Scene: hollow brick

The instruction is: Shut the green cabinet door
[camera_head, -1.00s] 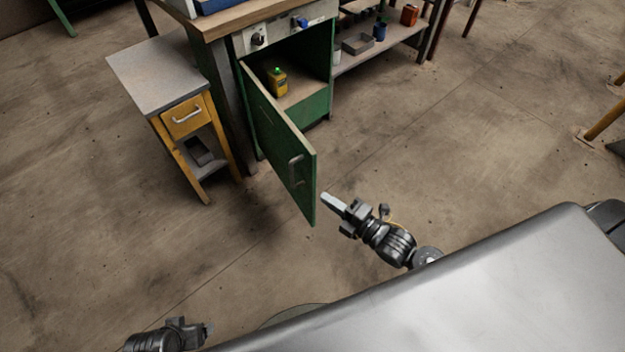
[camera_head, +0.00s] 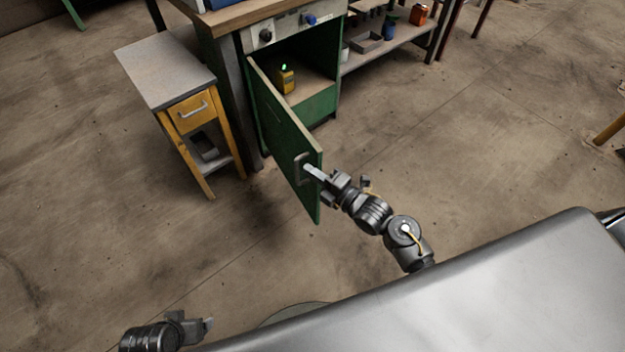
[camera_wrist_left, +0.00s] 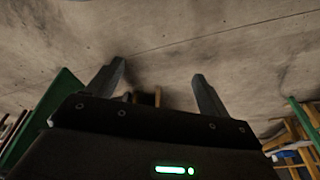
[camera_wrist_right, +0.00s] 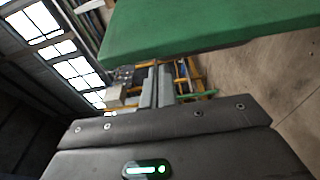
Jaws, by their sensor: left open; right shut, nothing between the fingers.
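The green cabinet door (camera_head: 282,135) stands wide open, swung out from the green cabinet, with its handle (camera_head: 299,168) on the face towards the left. My right gripper (camera_head: 308,171) is shut and empty. Its tips overlap the door's outer face beside the handle, near the free edge; I cannot tell whether they touch. In the right wrist view the green door (camera_wrist_right: 210,25) spans the top, above the closed fingers (camera_wrist_right: 157,85). My left gripper (camera_head: 208,325) is low at the left, far from the door; its fingers (camera_wrist_left: 158,85) are spread and empty in the left wrist view.
A yellow bottle (camera_head: 286,80) stands inside the open cabinet. A small grey-topped stand (camera_head: 165,70) with a yellow drawer (camera_head: 190,110) is left of the cabinet. A low shelf (camera_head: 385,50) with containers is to its right. The floor (camera_head: 450,140) right of the door is clear.

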